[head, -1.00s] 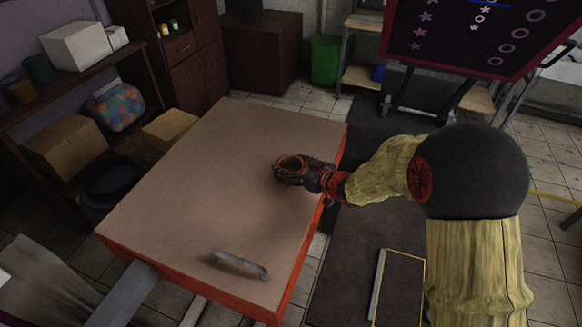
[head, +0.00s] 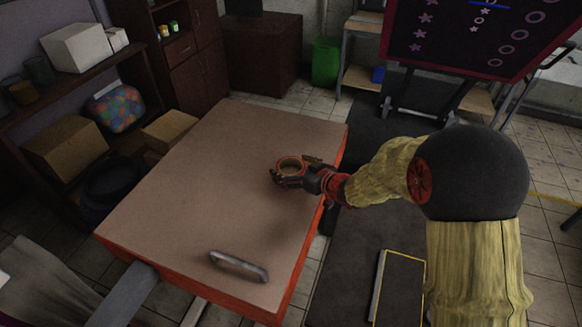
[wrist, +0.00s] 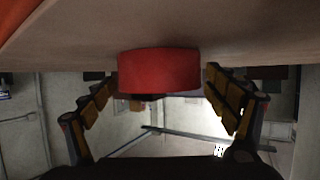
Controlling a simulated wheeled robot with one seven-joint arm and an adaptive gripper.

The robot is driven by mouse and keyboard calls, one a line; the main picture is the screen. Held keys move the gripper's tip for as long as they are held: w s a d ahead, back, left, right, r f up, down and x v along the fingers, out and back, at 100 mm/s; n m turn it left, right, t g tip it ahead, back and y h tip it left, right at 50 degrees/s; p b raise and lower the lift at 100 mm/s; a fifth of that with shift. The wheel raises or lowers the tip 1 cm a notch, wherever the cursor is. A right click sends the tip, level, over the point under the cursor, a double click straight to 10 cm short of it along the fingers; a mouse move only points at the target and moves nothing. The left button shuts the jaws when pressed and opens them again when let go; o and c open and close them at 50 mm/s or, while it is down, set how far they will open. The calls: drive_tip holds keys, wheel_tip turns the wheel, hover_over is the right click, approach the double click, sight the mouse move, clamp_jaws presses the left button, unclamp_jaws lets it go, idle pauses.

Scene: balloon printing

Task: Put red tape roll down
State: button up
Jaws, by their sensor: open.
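The red tape roll (head: 290,163) lies flat on the brown tabletop (head: 190,190) near the table's right edge. My gripper (head: 294,172) is around it from the right, with its fingers spread. In the wrist view the red tape roll (wrist: 159,70) sits between the two fingers of my gripper (wrist: 160,95), against the table surface. A gap shows between the roll and each finger, so the gripper is open and not holding it. Part of the roll's near side is hidden by the gripper in the head view.
A grey metal handle-shaped piece (head: 239,266) lies near the table's front edge. The rest of the tabletop is clear. Shelves with cardboard boxes (head: 68,148) stand to the left, and a dark board (head: 480,35) stands at the back right.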

drive_tip(key=shift+r, duration=0.25)
drive_tip(key=p+v, duration=0.2)
drive_tip(key=v, duration=1)
drive_tip(key=shift+f, duration=0.1)
drive_tip(key=shift+w+d, duration=0.1)
drive_tip(key=shift+d, duration=0.2)
drive_tip(key=s+d+r+m+t+h, duration=0.1)
drive_tip(key=s+d+r+m+h, duration=0.2)
drive_tip(key=d+r, duration=0.35)
drive_tip(key=s+d+r+m+h, duration=0.2)
drive_tip(key=d+r+h, duration=0.3)
drive_tip(key=d+h, duration=0.15)
drive_tip(key=s+a+r+m+g, duration=0.1)
drive_tip(key=s+m+g, duration=0.2)
drive_tip(key=s, duration=2.1)
drive_tip(key=g+y, duration=0.1)
drive_tip(key=g, duration=0.1)
drive_tip(key=shift+g, duration=0.3)
drive_tip(key=shift+s, duration=0.15)
